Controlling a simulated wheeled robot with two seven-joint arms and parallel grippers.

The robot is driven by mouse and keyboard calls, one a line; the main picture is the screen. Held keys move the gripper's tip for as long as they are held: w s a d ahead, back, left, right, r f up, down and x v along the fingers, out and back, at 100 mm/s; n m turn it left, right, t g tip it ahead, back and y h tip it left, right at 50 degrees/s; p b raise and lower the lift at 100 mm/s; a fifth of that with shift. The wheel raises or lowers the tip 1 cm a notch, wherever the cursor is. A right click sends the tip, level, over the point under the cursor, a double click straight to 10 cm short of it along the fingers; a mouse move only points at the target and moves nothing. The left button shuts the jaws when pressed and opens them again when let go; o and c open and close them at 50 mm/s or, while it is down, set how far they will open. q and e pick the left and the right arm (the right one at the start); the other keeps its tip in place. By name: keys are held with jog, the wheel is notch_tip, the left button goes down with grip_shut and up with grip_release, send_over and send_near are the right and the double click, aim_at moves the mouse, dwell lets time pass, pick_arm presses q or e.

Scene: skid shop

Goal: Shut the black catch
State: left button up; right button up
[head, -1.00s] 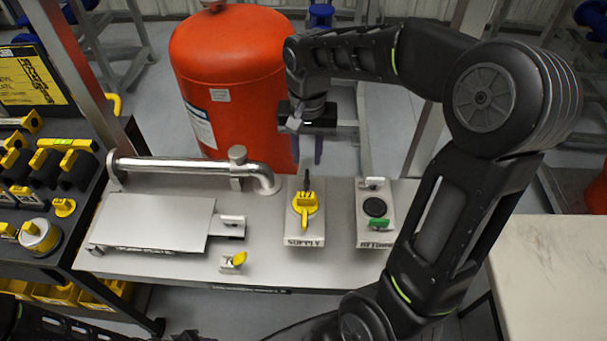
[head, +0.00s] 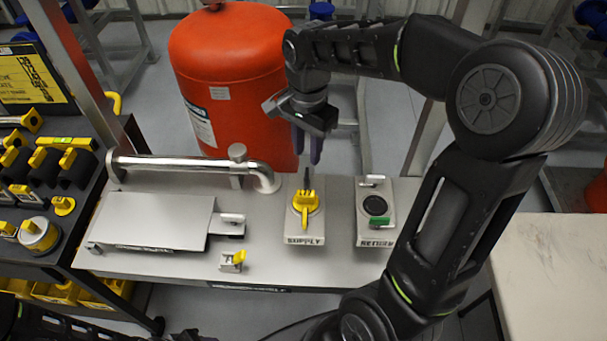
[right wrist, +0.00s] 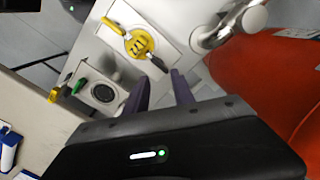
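A yellow handle (head: 305,203) sits on a pale block marked SUPPLY on the grey bench; it also shows in the right wrist view (right wrist: 139,43). A dark upright piece (head: 308,177), perhaps the black catch, stands just behind the handle; a dark bar end (right wrist: 158,63) shows there in the right wrist view. I cannot tell whether it is open or shut. My right gripper (head: 307,150) points down above and behind that block. Its purple fingers are apart, with nothing between them, and also show in the right wrist view (right wrist: 170,88). My left gripper is out of view.
A second block (head: 366,225) with a black disc and green handle stands to the right. A metal pipe (head: 175,168), a flat cover (head: 160,220) and a small yellow-tabbed bracket (head: 234,259) are left. A red tank (head: 240,70) stands behind the bench.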

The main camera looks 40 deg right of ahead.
jog(key=m, duration=0.6)
jog(key=shift+r+m, duration=0.4)
jog(key=m, duration=0.4)
jog(key=shift+r, duration=0.4)
